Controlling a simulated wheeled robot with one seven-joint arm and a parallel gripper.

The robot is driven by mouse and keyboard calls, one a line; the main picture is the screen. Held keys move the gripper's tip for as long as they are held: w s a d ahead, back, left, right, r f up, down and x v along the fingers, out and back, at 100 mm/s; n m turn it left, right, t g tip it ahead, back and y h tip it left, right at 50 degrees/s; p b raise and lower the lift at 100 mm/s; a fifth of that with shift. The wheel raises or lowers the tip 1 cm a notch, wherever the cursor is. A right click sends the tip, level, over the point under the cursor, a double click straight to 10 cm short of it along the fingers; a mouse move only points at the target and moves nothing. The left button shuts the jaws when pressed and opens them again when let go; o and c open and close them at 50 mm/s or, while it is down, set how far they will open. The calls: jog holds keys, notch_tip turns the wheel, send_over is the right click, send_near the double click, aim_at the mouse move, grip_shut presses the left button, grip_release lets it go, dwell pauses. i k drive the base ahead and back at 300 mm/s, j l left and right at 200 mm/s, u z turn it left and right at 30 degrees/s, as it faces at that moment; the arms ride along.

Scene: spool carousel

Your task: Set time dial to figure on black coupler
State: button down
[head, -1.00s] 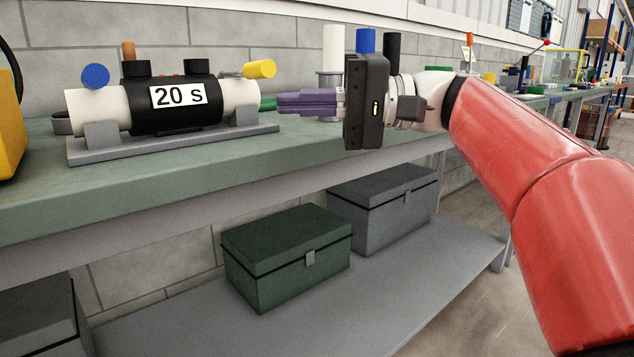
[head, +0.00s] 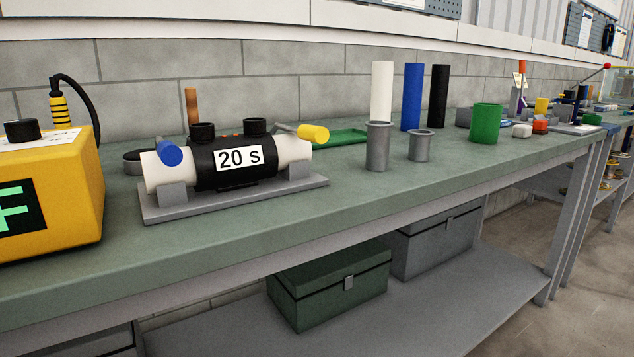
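The black coupler (head: 207,164) sits around a white pipe on a grey stand, with a white label reading "20 s" (head: 239,158) on its front. It has two black terminals on top. The yellow control box (head: 75,205) stands at the left edge, partly cut off. A black knob (head: 22,131) is on its top, and its dark display (head: 18,206) shows part of a green "F". I cannot tell whether that knob is the time dial. My gripper is not in view.
Grey sleeves (head: 378,148), a green cup (head: 485,124) and upright white, blue and black pipes stand to the right. The bench front (head: 330,200) is clear.

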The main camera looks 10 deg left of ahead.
aim_at(25, 129)
jog(key=u, duration=2.15)
jog(key=i+j+z, duration=0.3)
jog(key=k, duration=0.05)
